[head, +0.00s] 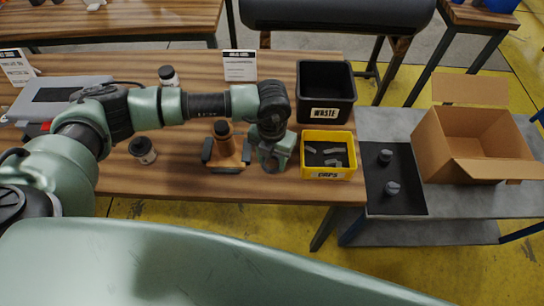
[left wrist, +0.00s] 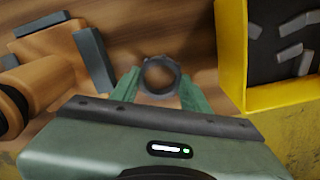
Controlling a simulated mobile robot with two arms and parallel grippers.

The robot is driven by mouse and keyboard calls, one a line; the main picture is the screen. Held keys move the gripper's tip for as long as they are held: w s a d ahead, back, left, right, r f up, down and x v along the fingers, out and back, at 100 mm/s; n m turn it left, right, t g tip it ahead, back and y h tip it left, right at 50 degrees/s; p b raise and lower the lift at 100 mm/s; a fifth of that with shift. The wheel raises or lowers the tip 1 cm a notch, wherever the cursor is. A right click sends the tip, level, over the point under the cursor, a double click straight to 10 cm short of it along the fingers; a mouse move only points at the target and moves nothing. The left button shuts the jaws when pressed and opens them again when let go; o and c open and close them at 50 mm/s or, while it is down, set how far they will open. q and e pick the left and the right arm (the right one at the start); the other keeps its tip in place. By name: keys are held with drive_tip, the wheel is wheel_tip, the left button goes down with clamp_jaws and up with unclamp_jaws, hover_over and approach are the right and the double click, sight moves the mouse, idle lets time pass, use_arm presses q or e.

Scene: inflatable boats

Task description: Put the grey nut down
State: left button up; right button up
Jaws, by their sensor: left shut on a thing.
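My left gripper (head: 268,166) is over the wooden table, between the orange-brown stand and the yellow bin. In the left wrist view its green fingers (left wrist: 158,88) are shut on the grey nut (left wrist: 160,66), a dark ring with wood grain showing through its hole. The nut is mostly hidden by the gripper in the head view. I cannot tell whether it touches the wooden table (head: 190,183) or hangs just above it. My right gripper is not in view.
The yellow bin (head: 328,173) with several grey pieces stands close right of the gripper, a black waste bin (head: 327,107) behind it. The orange-brown stand (head: 225,151) is close left. A black tray (head: 405,200) and an open cardboard box (head: 445,155) are on the grey table.

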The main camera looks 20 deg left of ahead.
use_arm(q)
drive_tip(key=shift+f+b, duration=0.4)
drive_tip(key=shift+b, duration=0.05)
drive_tip(key=o, duration=1.3)
drive_tip(key=shift+r, duration=0.1)
drive_tip(key=shift+r, duration=0.1)
